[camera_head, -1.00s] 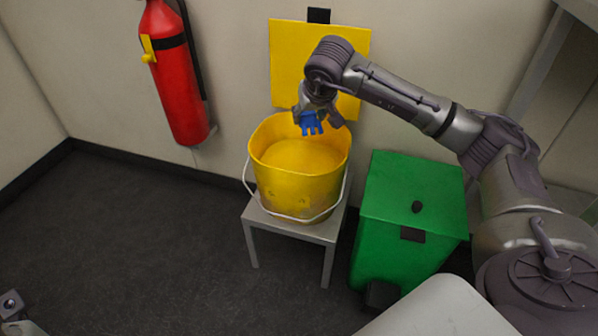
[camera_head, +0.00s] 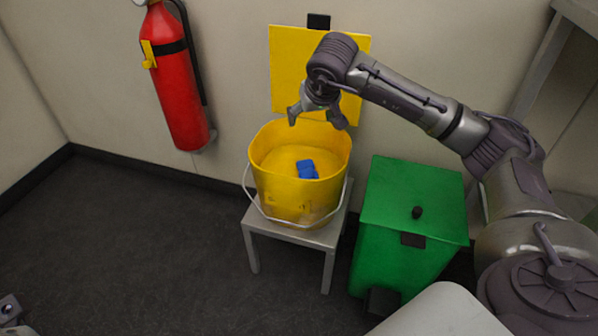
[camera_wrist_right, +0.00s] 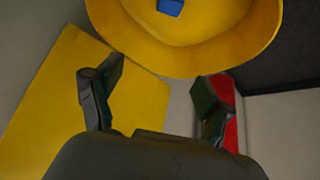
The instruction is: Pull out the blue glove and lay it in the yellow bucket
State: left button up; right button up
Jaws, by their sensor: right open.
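The blue glove (camera_head: 307,169) is inside the yellow bucket (camera_head: 296,200), low in it and apart from my gripper. It also shows at the top edge of the right wrist view (camera_wrist_right: 171,7), partly cut off, within the bucket (camera_wrist_right: 200,52). My right gripper (camera_head: 316,120) is open and empty above the bucket's back rim. Its two spread fingers show in the right wrist view (camera_wrist_right: 155,92) with nothing between them. At the lower left corner of the head view a small grey metal part shows; I cannot tell whether it belongs to my left gripper.
The bucket stands on a small grey stool (camera_head: 290,232), its white handle hanging down in front. A green pedal bin (camera_head: 413,205) stands to the right. A red fire extinguisher (camera_head: 178,85) and a yellow panel (camera_head: 290,60) are on the wall. The floor at left is clear.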

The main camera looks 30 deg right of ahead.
jog(key=v, duration=0.9)
jog(key=shift+s+r, duration=0.2)
jog(key=shift+r, duration=0.05)
